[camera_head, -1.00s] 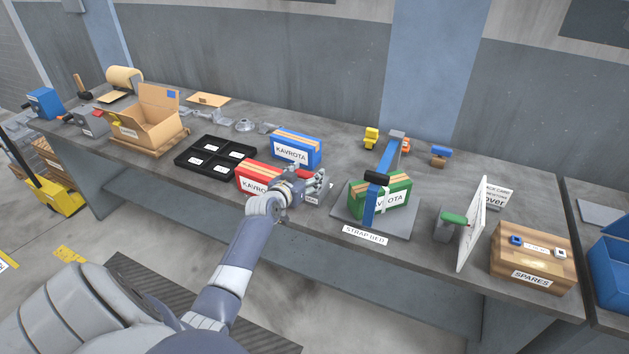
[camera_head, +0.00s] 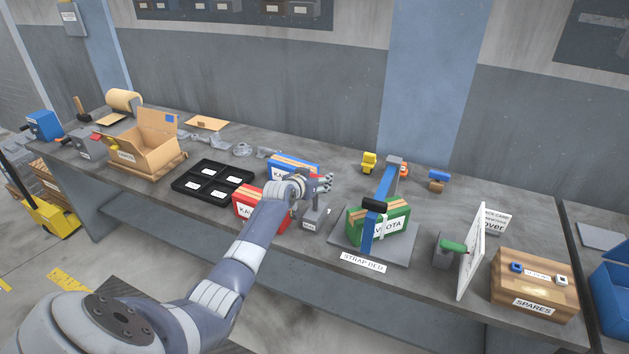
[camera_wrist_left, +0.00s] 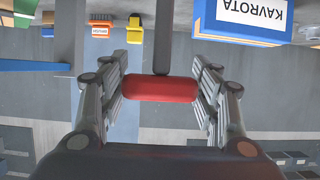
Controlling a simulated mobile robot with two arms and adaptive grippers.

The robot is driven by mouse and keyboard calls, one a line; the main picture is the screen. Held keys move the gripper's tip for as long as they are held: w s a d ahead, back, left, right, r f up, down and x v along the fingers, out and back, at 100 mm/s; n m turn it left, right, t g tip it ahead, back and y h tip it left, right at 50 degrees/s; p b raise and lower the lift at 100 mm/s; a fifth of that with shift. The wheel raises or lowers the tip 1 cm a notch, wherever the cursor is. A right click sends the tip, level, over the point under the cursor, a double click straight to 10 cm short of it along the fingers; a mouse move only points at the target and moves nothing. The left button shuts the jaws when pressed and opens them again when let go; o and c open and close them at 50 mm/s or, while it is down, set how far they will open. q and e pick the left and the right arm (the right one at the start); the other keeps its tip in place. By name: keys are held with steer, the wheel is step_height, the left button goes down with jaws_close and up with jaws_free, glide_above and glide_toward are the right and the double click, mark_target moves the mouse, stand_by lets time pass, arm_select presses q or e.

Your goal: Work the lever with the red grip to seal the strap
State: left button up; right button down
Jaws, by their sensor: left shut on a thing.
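My left gripper (camera_head: 322,186) is above the bench, just left of the strap bed. In the left wrist view the red grip (camera_wrist_left: 160,88) of the lever lies crosswise between the two fingers (camera_wrist_left: 160,92), which are shut on it. The lever's dark rod (camera_wrist_left: 163,40) runs from the grip. In the head view the hand hides the grip, and a grey lever base (camera_head: 312,218) shows below it. A green KAVROTA box (camera_head: 395,226) sits on the strap bed (camera_head: 350,245) with a blue strap (camera_head: 367,232) over it. My right gripper is not in view.
A red box (camera_head: 245,208) and a blue KAVROTA box (camera_head: 285,165) stand close to my left arm. A black tray (camera_head: 232,194) is farther left. A green-handled device (camera_head: 453,247), a white panel (camera_head: 473,255) and a SPARES box (camera_head: 535,275) stand to the right.

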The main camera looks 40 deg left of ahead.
arm_select(q)
steer(key=shift+w+a+r, duration=0.15)
steer(key=shift+w+r, duration=0.05)
steer(key=shift+r, duration=0.35)
steer(key=o, duration=1.4)
steer(key=shift+c, duration=0.2)
steer(key=shift+o, duration=0.9)
steer(key=shift+f, duration=0.1)
steer(key=shift+s+f, duration=0.1)
steer(key=shift+f, duration=0.05)
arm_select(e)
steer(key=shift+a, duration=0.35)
arm_select(q)
steer(key=shift+s+f, duration=0.1)
steer(key=shift+s, duration=0.05)
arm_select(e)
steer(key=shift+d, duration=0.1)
arm_select(q)
steer(key=shift+s+d, duration=0.2)
steer(key=shift+s, duration=0.05)
steer(key=v, duration=1.1)
steer(key=shift+r, duration=0.25)
